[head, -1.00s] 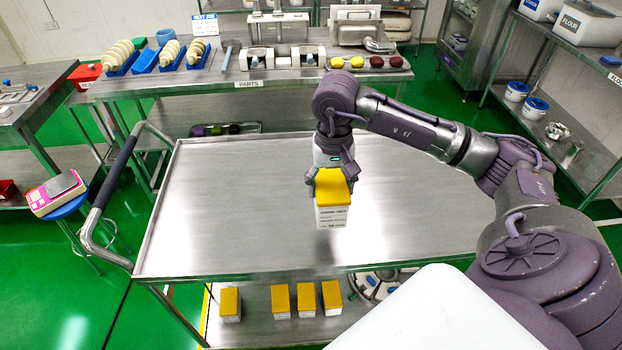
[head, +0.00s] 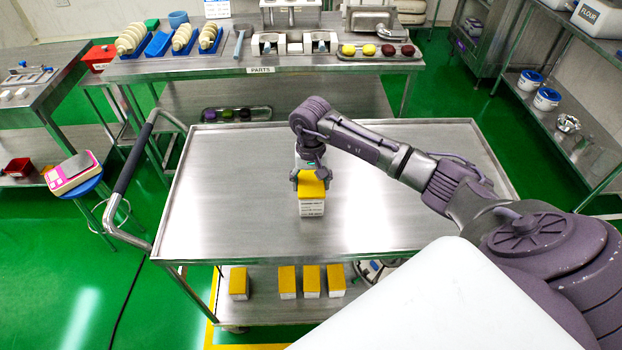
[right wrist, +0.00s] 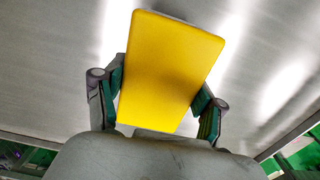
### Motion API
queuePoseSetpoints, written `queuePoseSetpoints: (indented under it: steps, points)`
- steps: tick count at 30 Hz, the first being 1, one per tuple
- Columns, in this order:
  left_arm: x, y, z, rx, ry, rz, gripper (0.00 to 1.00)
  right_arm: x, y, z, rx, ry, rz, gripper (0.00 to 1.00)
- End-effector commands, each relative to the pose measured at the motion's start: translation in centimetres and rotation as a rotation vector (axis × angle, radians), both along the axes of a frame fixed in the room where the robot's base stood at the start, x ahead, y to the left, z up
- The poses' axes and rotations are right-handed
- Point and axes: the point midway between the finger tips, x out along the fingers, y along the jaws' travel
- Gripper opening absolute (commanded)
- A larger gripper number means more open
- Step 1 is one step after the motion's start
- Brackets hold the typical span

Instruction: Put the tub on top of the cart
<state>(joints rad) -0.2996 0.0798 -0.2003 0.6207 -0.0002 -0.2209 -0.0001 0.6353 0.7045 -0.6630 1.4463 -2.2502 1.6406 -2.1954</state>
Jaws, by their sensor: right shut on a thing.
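The tub (head: 311,198) is a white labelled box with a yellow lid. It is upright at the top surface of the steel cart (head: 220,215), near the middle. I cannot tell for certain whether its base touches the surface. My right gripper (head: 310,177) is shut on the tub from behind its lid. In the right wrist view the yellow lid (right wrist: 170,65) fills the middle, with a finger of the right gripper (right wrist: 158,105) on each side. The tub's lower part is hidden there. My left gripper is not in view.
Several similar yellow-lidded tubs (head: 288,282) stand on the cart's lower shelf. The rest of the cart top is bare. A handle (head: 130,165) sticks out at the cart's left. A parts table (head: 200,70) stands behind, and a shelf (head: 560,120) is at the right.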

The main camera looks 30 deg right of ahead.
Motion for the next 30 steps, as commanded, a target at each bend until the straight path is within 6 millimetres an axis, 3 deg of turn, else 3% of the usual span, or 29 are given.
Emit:
queuePoseSetpoints:
  steps: [8, 9, 13, 23, 26, 30]
  points:
    - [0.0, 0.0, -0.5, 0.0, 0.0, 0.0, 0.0, 0.1, 0.0, -0.3, 0.0, -0.002, 0.0, 0.14]
    - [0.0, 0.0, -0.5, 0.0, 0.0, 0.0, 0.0, 0.0, 0.0, -0.4, -0.001, -0.001, 0.0, 0.71]
    - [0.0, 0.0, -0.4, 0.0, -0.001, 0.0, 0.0, 0.0, 0.0, -0.3, -0.001, -0.001, 0.0, 0.92]
    - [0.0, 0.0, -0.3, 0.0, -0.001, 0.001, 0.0, 0.0, 0.0, -0.2, 0.0, 0.0, 0.0, 0.94]
    - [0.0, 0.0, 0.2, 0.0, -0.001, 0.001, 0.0, 0.0, 0.0, 0.4, 0.001, -0.001, 0.0, 0.94]
    - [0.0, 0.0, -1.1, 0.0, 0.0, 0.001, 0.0, 0.1, -0.1, 2.1, -0.003, -0.006, 0.002, 0.94]
